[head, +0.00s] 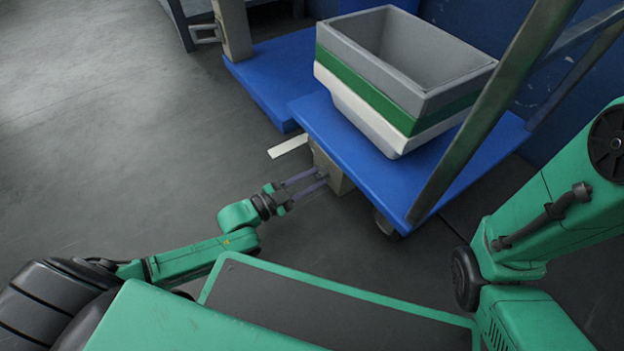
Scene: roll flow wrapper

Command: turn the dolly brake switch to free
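The dolly (355,145) has a blue deck and stands right of centre. A beige-grey box (337,178) is fixed under its near left edge; I take it to be the brake switch housing. My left gripper (322,177) reaches this box from the left. Its two grey-purple fingers are apart, with a gap between them, and their tips are at or very close to the box face. My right gripper is out of view.
Stacked grey, green and white bins (400,85) sit on the deck. A slanted metal post (490,115) rises at its right. A caster (385,223) shows below. Another blue platform (275,75) stands behind. A white strip (288,146) lies left of the box. The floor (120,150) at left is clear.

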